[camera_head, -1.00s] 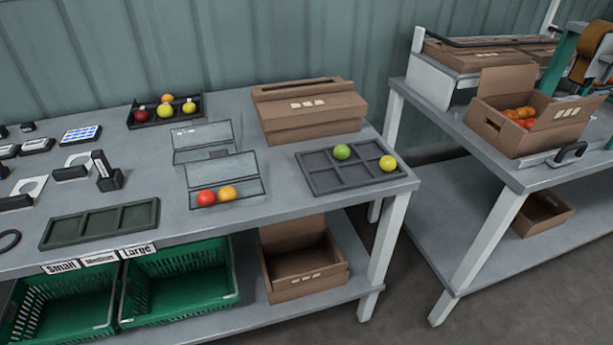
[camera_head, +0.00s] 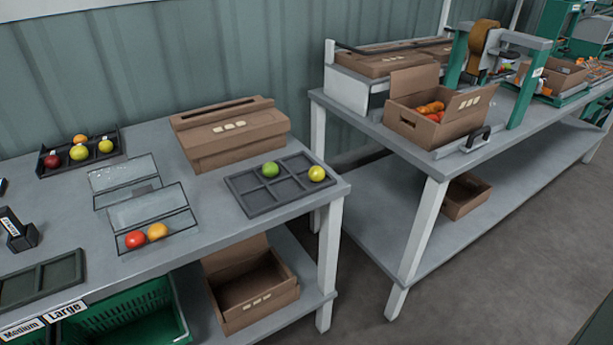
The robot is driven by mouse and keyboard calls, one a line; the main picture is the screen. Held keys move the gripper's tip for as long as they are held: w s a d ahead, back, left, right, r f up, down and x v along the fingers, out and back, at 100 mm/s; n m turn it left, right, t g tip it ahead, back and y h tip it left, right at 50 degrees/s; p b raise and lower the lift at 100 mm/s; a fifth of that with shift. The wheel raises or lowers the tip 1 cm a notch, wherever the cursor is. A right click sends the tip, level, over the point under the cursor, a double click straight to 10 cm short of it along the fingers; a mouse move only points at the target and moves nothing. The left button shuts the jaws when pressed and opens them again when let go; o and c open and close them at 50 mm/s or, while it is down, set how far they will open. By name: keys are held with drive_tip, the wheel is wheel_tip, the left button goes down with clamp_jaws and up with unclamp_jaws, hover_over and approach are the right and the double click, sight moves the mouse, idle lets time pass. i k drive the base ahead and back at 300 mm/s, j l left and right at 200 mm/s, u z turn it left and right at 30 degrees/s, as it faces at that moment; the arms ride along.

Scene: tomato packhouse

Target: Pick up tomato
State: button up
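Tomatoes lie in several places on the left table. A green tomato (camera_head: 270,169) and a yellow-green one (camera_head: 317,173) sit in the dark divided tray (camera_head: 262,202) near the table's right end. A red tomato (camera_head: 135,239) and an orange one (camera_head: 157,231) lie in a clear open clamshell (camera_head: 187,222). A dark tray (camera_head: 122,150) at the back left holds a dark red tomato (camera_head: 52,161), a yellow one (camera_head: 79,152), a yellow-green one (camera_head: 106,146) and an orange one (camera_head: 80,140). My gripper is not in view.
A closed cardboard box (camera_head: 230,135) stands behind the divided tray. An open carton (camera_head: 408,128) with orange-red tomatoes (camera_head: 430,108) stands on the right table (camera_head: 340,108). A floor gap separates the tables. An empty carton (camera_head: 250,290) and green crate (camera_head: 130,320) sit below.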

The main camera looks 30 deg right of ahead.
sight(317, 174)
drive_tip(key=i+l+z, duration=0.2)
drive_tip(key=l, duration=0.15)
drive_tip(key=l+z, duration=0.2)
drive_tip(key=l, duration=0.2)
drive_tip(key=i+l+z, duration=0.2)
drive_tip(key=i+j, duration=0.1)
drive_tip(key=i, duration=0.4)
